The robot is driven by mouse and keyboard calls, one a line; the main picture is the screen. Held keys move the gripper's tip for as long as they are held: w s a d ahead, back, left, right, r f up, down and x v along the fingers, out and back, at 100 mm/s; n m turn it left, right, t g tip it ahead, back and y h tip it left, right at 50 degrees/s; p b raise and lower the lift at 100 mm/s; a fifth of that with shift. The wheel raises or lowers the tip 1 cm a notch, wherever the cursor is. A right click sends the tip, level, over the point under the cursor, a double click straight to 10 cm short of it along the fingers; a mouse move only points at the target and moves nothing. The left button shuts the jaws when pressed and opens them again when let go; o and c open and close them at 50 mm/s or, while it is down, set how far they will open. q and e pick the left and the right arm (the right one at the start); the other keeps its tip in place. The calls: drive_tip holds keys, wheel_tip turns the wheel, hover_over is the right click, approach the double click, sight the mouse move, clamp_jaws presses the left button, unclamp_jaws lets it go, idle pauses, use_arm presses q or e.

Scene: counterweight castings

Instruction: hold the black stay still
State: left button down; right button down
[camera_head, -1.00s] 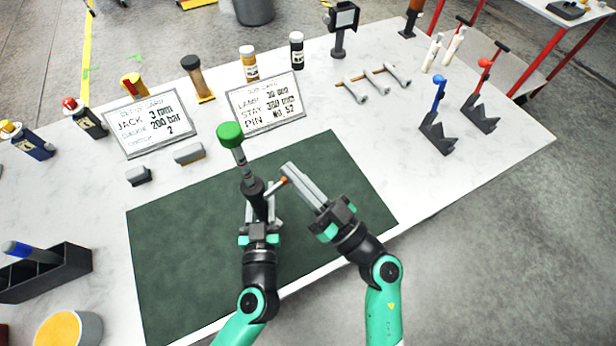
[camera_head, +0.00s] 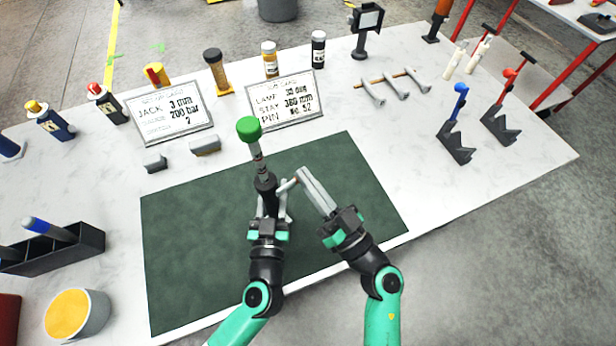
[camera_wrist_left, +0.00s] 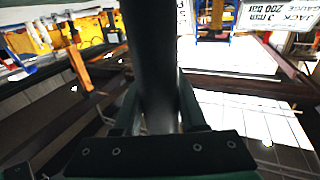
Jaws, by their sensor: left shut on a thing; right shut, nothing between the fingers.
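The black stay (camera_head: 265,186) stands roughly upright over the green mat (camera_head: 200,240), with a grey rod and a green knob (camera_head: 249,129) on top. My left gripper (camera_head: 268,212) is shut around its lower part. In the left wrist view the stay is a dark cylinder (camera_wrist_left: 150,60) between the fingers; its foot is hidden. A short grey side piece (camera_head: 288,186) sticks out toward the right gripper. My right gripper (camera_head: 303,174) is shut and empty, its fingertips close to the end of that piece; I cannot tell whether they touch.
Two cards (camera_head: 170,115) (camera_head: 284,98) stand behind the mat, with small grey blocks (camera_head: 205,145) before the left one. A black tray (camera_head: 85,240) and a round tub (camera_head: 75,315) are at left. Black stands (camera_head: 456,148) are at right. The mat's right part is clear.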

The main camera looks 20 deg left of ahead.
drive_tip(key=shift+f+m, duration=0.3)
drive_tip(key=shift+m, duration=0.3)
drive_tip(key=f+m, duration=0.1)
drive_tip(key=s+f+m+t+h, duration=0.1)
drive_tip(key=m, duration=0.1)
drive_tip(key=s+a+f+m+h, duration=0.1)
drive_tip(key=f+m, duration=0.1)
drive_tip(key=shift+f+t, duration=0.1)
drive_tip(key=shift+t, duration=0.2)
drive_tip(key=shift+d, duration=0.1)
drive_tip(key=s+d, duration=0.3)
drive_tip(key=d, duration=0.6)
drive_tip(key=shift+s, duration=0.25)
drive_tip(key=c, duration=1.6)
unclamp_jaws()
drive_tip(key=shift+a, duration=0.1)
